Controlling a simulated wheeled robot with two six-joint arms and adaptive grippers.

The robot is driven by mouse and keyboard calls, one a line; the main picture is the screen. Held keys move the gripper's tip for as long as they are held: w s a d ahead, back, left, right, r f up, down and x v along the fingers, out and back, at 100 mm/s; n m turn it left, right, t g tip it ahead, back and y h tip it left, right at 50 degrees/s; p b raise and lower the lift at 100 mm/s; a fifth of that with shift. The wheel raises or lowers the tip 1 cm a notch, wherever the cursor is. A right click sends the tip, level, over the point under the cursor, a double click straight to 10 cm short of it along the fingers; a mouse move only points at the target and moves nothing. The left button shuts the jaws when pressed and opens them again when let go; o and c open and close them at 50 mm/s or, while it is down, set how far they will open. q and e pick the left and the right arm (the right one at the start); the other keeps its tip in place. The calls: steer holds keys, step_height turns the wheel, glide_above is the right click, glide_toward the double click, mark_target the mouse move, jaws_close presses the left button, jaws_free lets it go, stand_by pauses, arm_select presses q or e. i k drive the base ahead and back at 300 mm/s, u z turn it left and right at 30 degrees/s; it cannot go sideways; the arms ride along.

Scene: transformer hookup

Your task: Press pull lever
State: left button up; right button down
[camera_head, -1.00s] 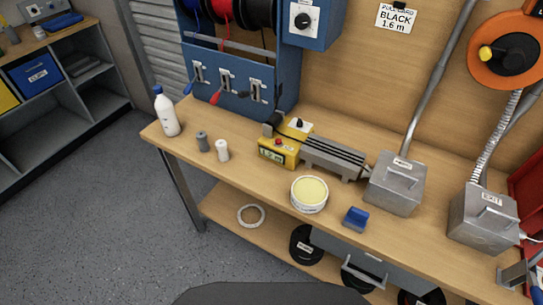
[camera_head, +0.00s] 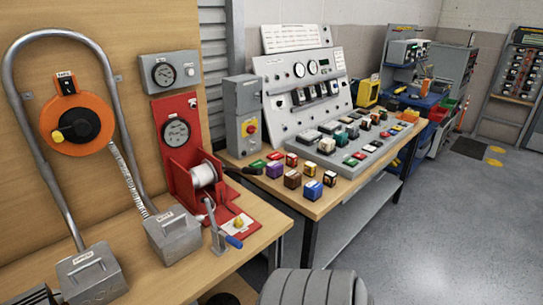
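A red winch stand (camera_head: 185,170) with a white drum (camera_head: 204,175) stands at the right end of the wooden bench. In front of it is a metal lever or crank (camera_head: 215,230) with a blue grip (camera_head: 234,241) near the bench's front edge. A grey box (camera_head: 243,115) to its right has a red button (camera_head: 251,128); a black handle (camera_head: 243,171) sticks out low beside the box. I cannot read which of these handles is the pull lever. Neither of my grippers shows.
An orange reel (camera_head: 77,122), grey conduit (camera_head: 20,95) and two metal boxes (camera_head: 172,236) (camera_head: 90,274) are on the left. A second bench holds a control panel (camera_head: 302,90) and several coloured blocks (camera_head: 292,180). Open floor (camera_head: 450,235) lies at right.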

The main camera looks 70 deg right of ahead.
mark_target(245, 171)
steer(key=u, duration=0.05)
steer(key=k, duration=1)
steer(key=z, duration=0.45)
steer(key=i, duration=0.55)
steer(key=z, duration=0.65)
steer(key=i, duration=0.65)
steer(key=u, duration=0.15)
